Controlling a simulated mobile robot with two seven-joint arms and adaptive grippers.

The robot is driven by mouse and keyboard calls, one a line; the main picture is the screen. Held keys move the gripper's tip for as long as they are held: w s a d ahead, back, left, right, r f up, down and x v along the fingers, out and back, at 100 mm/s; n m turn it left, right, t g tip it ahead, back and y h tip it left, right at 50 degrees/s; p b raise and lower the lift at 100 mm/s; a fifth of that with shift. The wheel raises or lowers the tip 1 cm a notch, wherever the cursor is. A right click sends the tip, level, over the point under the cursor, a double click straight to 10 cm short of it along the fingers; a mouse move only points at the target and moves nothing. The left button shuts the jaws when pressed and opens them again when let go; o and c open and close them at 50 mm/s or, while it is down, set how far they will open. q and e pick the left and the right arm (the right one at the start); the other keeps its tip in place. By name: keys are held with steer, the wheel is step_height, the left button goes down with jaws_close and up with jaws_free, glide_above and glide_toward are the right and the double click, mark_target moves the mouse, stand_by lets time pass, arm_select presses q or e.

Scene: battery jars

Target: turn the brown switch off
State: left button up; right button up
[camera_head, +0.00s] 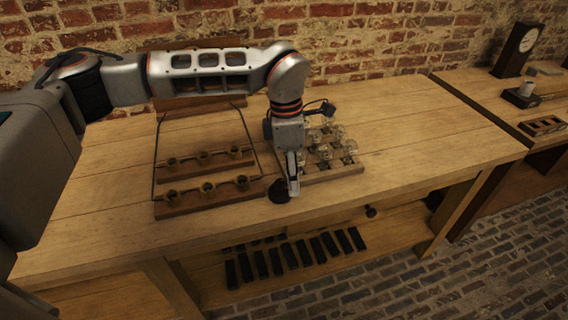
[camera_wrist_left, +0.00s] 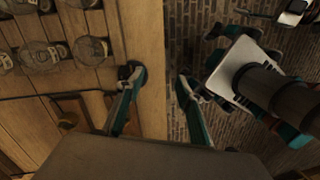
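A dark round piece (camera_head: 279,190), possibly the switch, sits at the table's front edge between the two wooden racks; it looks nearly black, and its lever position cannot be made out. My left gripper (camera_head: 292,190) points down right beside it and partly covers it. In the left wrist view the fingers of my left gripper (camera_wrist_left: 158,78) are spread, with nothing seen held between them. A dark shape (camera_wrist_left: 127,71) shows at the left fingertip there; I cannot tell whether they touch. My right gripper is not in view.
Glass jars (camera_head: 338,132) stand on a wooden tray behind and right of my gripper. A rack with brownish cups (camera_head: 208,188) and upright rods is at left. The table (camera_head: 440,135) is clear at right. Black bars (camera_head: 294,255) lie on the lower shelf.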

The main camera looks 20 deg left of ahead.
mark_target(281, 181)
arm_select(q)
steer(key=shift+t+y, duration=0.3)
steer(key=shift+y, duration=0.3)
steer(key=w+a+r, duration=0.1)
steer(key=a, duration=0.1)
steer(key=w+a+r, duration=0.1)
steer(key=w+a, duration=0.1)
steer(key=shift+r, duration=0.35)
steer(key=shift+w+a+f, duration=0.1)
steer(key=shift+w+f, duration=0.05)
step_height(281, 181, down, 7)
steer(key=shift+f, duration=0.2)
jaws_close()
